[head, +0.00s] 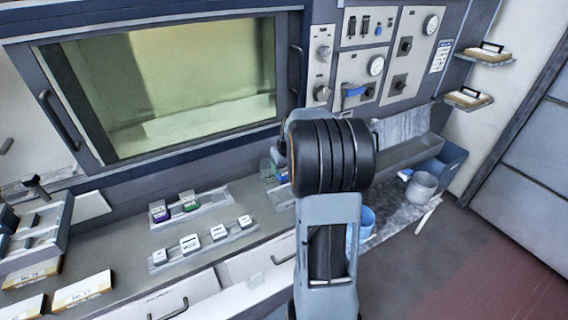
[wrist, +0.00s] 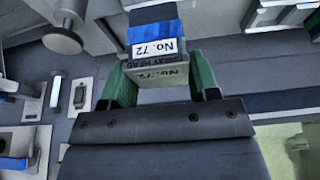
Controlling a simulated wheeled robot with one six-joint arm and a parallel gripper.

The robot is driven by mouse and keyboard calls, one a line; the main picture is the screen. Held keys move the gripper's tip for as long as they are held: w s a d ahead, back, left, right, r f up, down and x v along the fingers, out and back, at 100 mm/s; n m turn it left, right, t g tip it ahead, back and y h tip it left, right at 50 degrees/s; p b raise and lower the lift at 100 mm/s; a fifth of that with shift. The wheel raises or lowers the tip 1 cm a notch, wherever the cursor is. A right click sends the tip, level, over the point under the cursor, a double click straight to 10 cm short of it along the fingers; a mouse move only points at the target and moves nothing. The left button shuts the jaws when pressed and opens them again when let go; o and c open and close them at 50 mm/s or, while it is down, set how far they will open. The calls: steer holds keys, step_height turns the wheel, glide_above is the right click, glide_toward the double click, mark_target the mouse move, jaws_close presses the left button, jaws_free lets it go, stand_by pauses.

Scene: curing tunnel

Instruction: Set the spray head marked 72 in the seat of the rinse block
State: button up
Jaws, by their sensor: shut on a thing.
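The spray head (wrist: 158,47) is a blocky grey piece with a blue band and a white label reading No. 72. In the wrist view my gripper (wrist: 160,82) is shut on it, with a green finger on each side. The lettering on it appears upside down there. In the head view my arm hides most of the gripper and the piece; only bits of blue and green show at the arm's left edge. I cannot make out the rinse block or its seat for certain in either view.
The control panel (head: 375,65) is behind my arm. A blue cup (head: 366,218) and a grey bucket (head: 422,185) stand right of my arm.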

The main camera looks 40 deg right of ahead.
mark_target(284, 182)
steer(key=shift+f+b, duration=2.05)
steer(key=shift+f, duration=0.6)
steer(key=shift+f+b, duration=1.4)
steer(key=shift+b, duration=0.05)
steer(key=o, duration=1.1)
steer(key=shift+s, duration=0.1)
steer(key=v, duration=1.4)
steer(key=shift+b, duration=0.4)
